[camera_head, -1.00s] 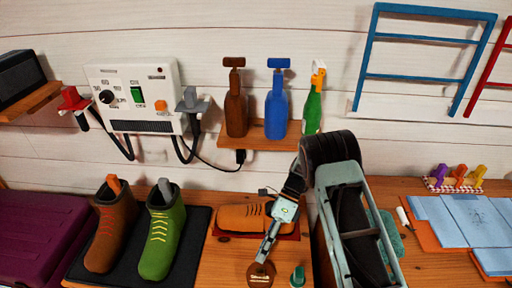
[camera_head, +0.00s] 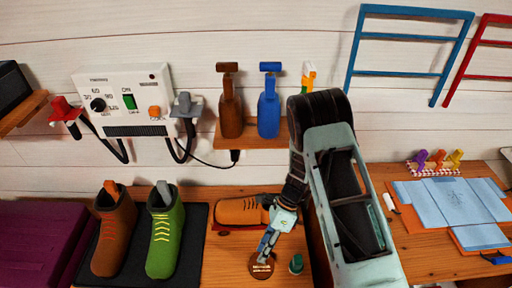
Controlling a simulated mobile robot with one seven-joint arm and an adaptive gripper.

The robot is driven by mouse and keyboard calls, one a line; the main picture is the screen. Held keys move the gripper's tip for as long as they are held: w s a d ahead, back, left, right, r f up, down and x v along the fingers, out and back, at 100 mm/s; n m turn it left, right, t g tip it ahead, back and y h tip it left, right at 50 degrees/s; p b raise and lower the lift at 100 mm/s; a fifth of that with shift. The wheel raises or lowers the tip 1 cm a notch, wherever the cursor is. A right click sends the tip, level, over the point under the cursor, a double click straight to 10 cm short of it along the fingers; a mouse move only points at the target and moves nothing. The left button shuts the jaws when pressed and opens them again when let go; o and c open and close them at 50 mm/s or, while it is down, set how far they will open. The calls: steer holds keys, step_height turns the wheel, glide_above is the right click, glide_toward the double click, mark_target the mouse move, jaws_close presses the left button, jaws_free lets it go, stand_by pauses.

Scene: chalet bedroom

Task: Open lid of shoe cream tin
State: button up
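The shoe cream tin (camera_head: 259,269) is a small round brown tin with lettering on top. It lies on the wooden bench at the lower middle, and its lid looks to be on. My gripper (camera_head: 265,257) points down at the tin from above, its tips over or at the tin's far edge. The picture is too small to show whether the fingers touch the lid or how far apart they are. They hide a little of the tin's top.
An orange shoe (camera_head: 238,211) lies just behind the tin. A small green object (camera_head: 296,265) stands close to its right. Brown and green boots (camera_head: 164,236) stand on a black mat (camera_head: 206,251) to the left. Bottles (camera_head: 231,109) stand on a wall shelf above.

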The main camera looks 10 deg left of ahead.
steer(key=shift+s+f+t+b, duration=0.35)
steer(key=shift+s+t, duration=0.15)
steer(key=shift+t, duration=0.3)
steer(key=shift+s+d+f+n+t+b, duration=0.15)
steer(key=shift+f+n+t+b, duration=0.2)
steer(key=shift+b, duration=0.65)
steer(key=b, duration=0.2)
steer(key=t+b, duration=0.1)
steer(key=b, duration=0.1)
steer(key=shift+s+f+t+y, duration=0.15)
steer(key=shift+s+t+y, duration=0.1)
steer(key=shift+s+y, duration=0.05)
steer(key=b, duration=0.3)
steer(key=shift+s+d+f+t, duration=0.1)
steer(key=shift+s+f+t, duration=0.05)
steer(key=shift+t, duration=0.15)
